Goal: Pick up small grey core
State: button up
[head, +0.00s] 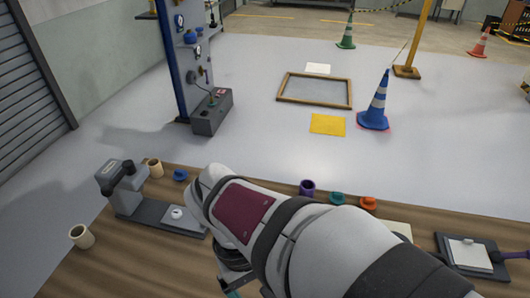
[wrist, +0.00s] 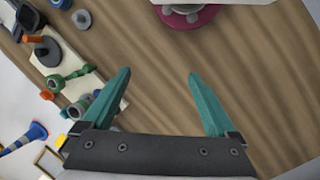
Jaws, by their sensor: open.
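My gripper (wrist: 160,75) is open in the wrist view, its two teal fingers spread above bare wooden table with nothing between them. In the head view my arm hides most of it; only a bit of teal finger (head: 232,294) shows at the bottom edge. I cannot single out the small grey core with certainty. A small blue-grey round piece (wrist: 82,18) lies at the upper left of the wrist view, well apart from the fingers, but is too small to identify.
The wooden table (head: 150,262) carries a grey machine (head: 125,190), tan cylinders (head: 81,236), a purple cylinder (head: 307,188), an orange piece (head: 368,204) and a clipboard (head: 468,252). A magenta round base (wrist: 185,16) stands ahead of the fingers. Green parts (wrist: 68,78) lie left.

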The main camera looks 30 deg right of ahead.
jog(key=w+d+f+n+h, duration=0.5)
jog(key=w+d+n+h, duration=0.15)
jog(key=w+n, duration=0.2)
jog(key=w+d+f+n+h, duration=0.5)
jog(key=w+d+n, duration=0.3)
jog(key=w, duration=0.2)
jog(key=x, duration=1)
jog(key=s+x, duration=0.1)
jog(key=x, duration=0.4)
jog(key=shift+f, duration=0.1)
jog(key=c, duration=1.4)
